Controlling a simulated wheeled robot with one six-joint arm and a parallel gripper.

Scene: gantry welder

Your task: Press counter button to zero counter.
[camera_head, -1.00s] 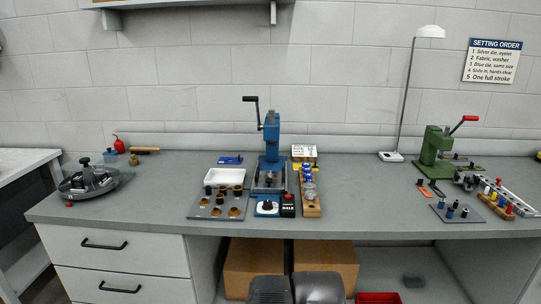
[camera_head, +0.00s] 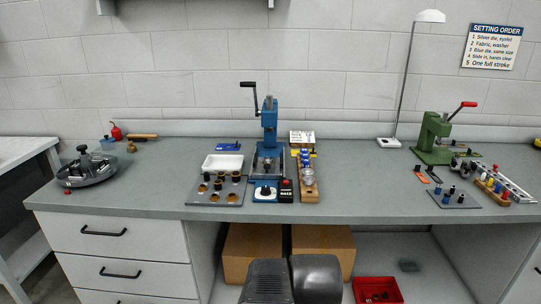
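A small black counter box (camera_head: 286,195) stands near the front edge of the grey workbench (camera_head: 345,205), just right of a blue box with a white dial. A red button (camera_head: 286,182) sits on top of the counter. Pale characters show on its front face, too small to read surely. Nothing touches the button. Dark grey rounded parts at the bottom centre look like my own arm links. My gripper is not to be made out in this view.
A blue lever press (camera_head: 269,130) stands behind the counter. The blue dial box (camera_head: 264,193) is close on its left, a wooden rack (camera_head: 308,188) close on its right. A green press (camera_head: 432,140) stands farther right. Bench space right of the rack is clear.

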